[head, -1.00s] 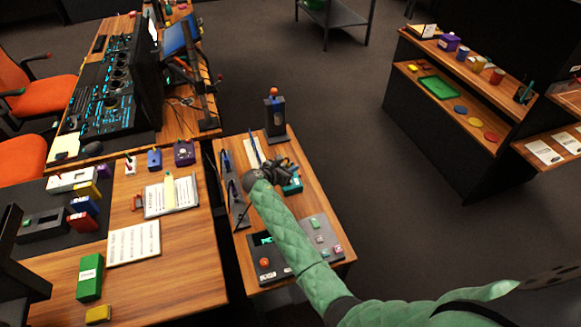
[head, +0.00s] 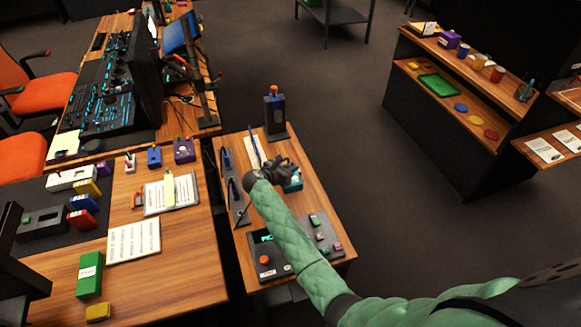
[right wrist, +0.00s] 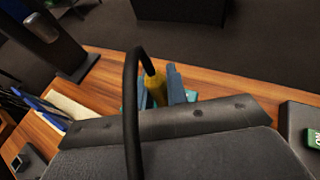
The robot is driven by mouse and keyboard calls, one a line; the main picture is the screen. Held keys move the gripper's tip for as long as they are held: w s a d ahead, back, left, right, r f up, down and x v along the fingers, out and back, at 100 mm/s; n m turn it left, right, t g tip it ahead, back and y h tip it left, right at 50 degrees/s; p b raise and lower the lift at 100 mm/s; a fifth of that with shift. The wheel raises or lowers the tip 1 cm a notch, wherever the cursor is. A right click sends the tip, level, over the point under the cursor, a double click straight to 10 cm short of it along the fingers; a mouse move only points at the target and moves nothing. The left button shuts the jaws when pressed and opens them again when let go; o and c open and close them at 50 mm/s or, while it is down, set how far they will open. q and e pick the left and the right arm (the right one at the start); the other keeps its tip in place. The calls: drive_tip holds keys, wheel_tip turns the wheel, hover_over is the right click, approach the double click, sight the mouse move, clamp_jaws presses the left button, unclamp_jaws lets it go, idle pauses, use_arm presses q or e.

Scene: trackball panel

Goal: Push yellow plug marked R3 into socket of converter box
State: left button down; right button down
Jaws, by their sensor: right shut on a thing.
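My right gripper (head: 284,172) is over the small wooden table, next to a teal box (head: 293,184) that may be the converter box. In the right wrist view the gripper (right wrist: 159,80) is shut on a yellow plug (right wrist: 155,90), held between two blue-grey fingers. A black cable (right wrist: 131,110) loops from the plug toward the camera. Teal edges show beside the fingers, low down. The plug's tip, its R3 mark and the socket are hidden, so I cannot tell whether the plug is in a socket. My left gripper is not in view.
The small table (head: 228,160) also holds a dark post with a blue part (head: 274,112), a black panel with an orange button (head: 264,259) and a grey panel with small buttons (head: 326,236). A larger desk (head: 180,260) stands left. Open floor lies right.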

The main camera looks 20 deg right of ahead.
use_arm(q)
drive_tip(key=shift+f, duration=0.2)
use_arm(e)
drive_tip(key=shift+f, duration=0.95)
drive_tip(key=c, duration=1.3)
unclamp_jaws()
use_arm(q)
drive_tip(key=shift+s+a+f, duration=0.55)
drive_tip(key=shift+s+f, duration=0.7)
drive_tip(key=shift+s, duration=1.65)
use_arm(e)
drive_tip(key=shift+b+v, duration=0.8)
drive_tip(key=shift+v, duration=0.3)
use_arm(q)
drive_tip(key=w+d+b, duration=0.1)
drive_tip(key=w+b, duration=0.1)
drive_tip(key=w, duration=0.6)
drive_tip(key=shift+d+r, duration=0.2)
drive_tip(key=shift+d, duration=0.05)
use_arm(e)
drive_tip(key=shift+v, duration=2.8)
